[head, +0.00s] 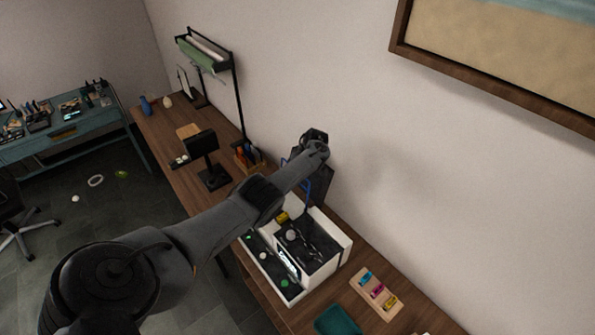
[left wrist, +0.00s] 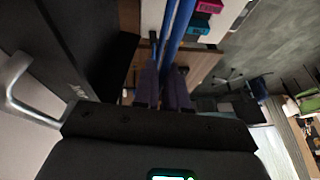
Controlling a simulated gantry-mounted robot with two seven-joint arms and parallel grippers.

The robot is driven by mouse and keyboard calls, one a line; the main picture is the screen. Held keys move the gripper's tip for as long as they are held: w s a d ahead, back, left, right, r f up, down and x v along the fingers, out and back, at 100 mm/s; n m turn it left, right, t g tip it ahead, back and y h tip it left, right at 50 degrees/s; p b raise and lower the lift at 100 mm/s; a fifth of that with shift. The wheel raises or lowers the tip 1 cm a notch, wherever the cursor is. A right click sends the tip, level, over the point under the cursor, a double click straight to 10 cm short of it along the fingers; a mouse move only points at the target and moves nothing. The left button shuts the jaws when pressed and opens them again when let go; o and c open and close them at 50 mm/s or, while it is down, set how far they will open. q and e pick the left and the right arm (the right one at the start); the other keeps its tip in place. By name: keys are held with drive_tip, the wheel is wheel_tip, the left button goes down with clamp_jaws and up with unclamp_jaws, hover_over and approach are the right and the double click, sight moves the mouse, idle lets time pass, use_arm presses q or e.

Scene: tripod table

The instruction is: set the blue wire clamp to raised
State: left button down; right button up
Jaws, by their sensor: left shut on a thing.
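The blue wire clamp (head: 308,196) shows in the head view as a thin blue bar beside a dark upright body (head: 321,182), partly hidden by my left arm. In the left wrist view its blue wire (left wrist: 178,28) runs up from between the fingertips. My left gripper (left wrist: 164,80) has its two fingers close together on this wire. In the head view my left wrist is above the dark body, and the fingertips are hidden. I cannot tell the clamp's exact angle. My right gripper is not in view.
A white box with a dark inside (head: 342,247) holds small items below the clamp. A wooden block with coloured pieces (head: 377,294) and a teal tray (head: 338,321) lie at the front. A black screen (head: 202,143) stands farther back on the bench. The wall is close behind.

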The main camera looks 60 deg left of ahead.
use_arm(q)
drive_tip(key=shift+f, duration=0.15)
drive_tip(key=c, duration=1.2)
unclamp_jaws()
drive_tip(key=shift+c, duration=0.2)
drive_tip(key=shift+w+r, duration=0.1)
drive_tip(key=shift+r, duration=0.35)
drive_tip(key=p+v, duration=0.2)
drive_tip(key=v, duration=0.8)
drive_tip(key=shift+d, duration=0.15)
